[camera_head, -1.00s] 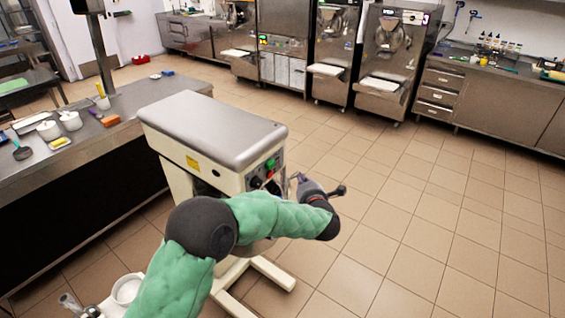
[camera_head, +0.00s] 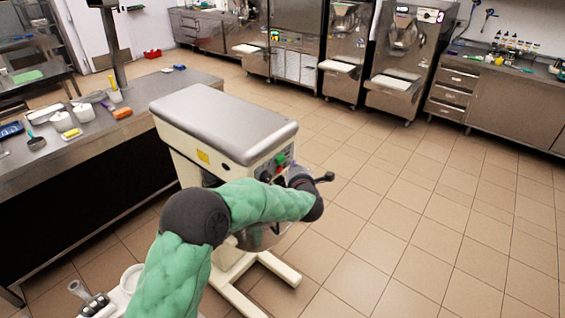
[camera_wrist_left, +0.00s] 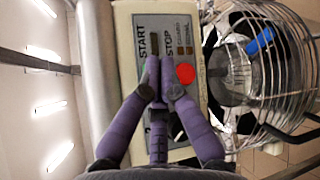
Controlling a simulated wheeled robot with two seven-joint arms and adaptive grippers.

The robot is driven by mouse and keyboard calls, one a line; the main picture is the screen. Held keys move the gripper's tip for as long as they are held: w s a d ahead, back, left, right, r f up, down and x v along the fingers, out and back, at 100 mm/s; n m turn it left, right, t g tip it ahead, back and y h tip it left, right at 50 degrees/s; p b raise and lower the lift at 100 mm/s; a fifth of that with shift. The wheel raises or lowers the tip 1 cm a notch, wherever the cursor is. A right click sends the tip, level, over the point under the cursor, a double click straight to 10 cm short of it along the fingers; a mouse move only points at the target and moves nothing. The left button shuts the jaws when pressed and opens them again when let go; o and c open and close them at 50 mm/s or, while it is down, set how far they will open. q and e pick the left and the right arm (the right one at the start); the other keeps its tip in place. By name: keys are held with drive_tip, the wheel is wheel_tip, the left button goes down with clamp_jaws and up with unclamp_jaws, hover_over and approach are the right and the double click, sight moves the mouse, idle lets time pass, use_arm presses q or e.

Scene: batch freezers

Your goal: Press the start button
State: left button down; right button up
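The mixer (camera_head: 225,122) is a cream machine with a grey top, in the middle of the head view. Its control panel has a green button (camera_head: 281,159) facing my left gripper (camera_head: 297,174). In the left wrist view the panel (camera_wrist_left: 143,22) appears sideways, with START and STOP labels and a round red button (camera_wrist_left: 186,74). My left gripper's purple fingers (camera_wrist_left: 158,66) are closed together with nothing visible between them. Their tips are in front of the panel beside the labels and cover part of it. My right gripper is not in view.
A wire bowl guard (camera_wrist_left: 250,65) is beside the panel. A steel counter (camera_head: 60,160) with containers stands left of the mixer. Freezers (camera_head: 405,60) and cabinets (camera_head: 500,95) line the back. The tiled floor (camera_head: 420,210) on the right is clear.

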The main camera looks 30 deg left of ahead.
sight(280, 159)
use_arm(q)
drive_tip(key=shift+a, duration=0.8)
drive_tip(key=shift+b, duration=0.3)
idle(0.6)
drive_tip(key=shift+w+a+b, duration=0.1)
drive_tip(key=shift+a+b, duration=0.2)
drive_tip(key=shift+a, duration=0.1)
